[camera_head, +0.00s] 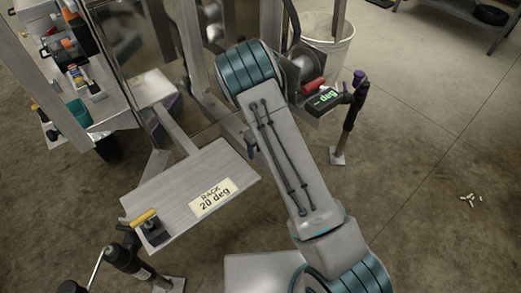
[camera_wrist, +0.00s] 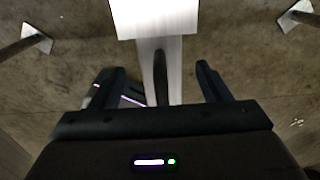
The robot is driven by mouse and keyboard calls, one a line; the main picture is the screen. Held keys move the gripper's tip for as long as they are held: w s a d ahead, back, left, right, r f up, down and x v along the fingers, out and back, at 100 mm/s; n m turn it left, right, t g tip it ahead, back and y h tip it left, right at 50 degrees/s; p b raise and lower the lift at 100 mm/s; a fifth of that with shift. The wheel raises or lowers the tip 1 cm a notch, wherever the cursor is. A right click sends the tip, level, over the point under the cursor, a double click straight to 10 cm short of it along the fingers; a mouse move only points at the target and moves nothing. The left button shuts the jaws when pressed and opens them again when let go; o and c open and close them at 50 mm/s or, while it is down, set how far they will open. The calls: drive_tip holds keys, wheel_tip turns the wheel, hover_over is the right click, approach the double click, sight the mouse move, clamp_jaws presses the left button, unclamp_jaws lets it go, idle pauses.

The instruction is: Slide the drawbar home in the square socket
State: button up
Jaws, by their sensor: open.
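In the wrist view a silver bar (camera_wrist: 147,72), which looks like the drawbar, runs down from under a pale metal plate (camera_wrist: 155,20). A dark upright piece (camera_wrist: 161,78) stands on the bar. My gripper (camera_wrist: 161,74) is open, with one finger on each side of the bar and the dark piece. I see no clear contact. In the head view my arm hides my gripper and this bar. A flat metal plate there (camera_head: 172,190) carries a label reading "RACK 20 deg" and a yellow-handled clamp (camera_head: 148,222). I cannot make out the square socket.
A small display reading "-- deg" (camera_head: 325,98) sits beside a stand with a foot (camera_head: 338,156). A white bucket (camera_head: 328,45) is behind it. A shelf of tools and bins (camera_head: 75,75) stands at left. Small white bits (camera_head: 471,200) lie on open floor at right.

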wheel_tip(320, 180, up, 11)
drive_tip(key=p, duration=0.2)
drive_tip(key=shift+r, duration=0.15)
idle(0.3)
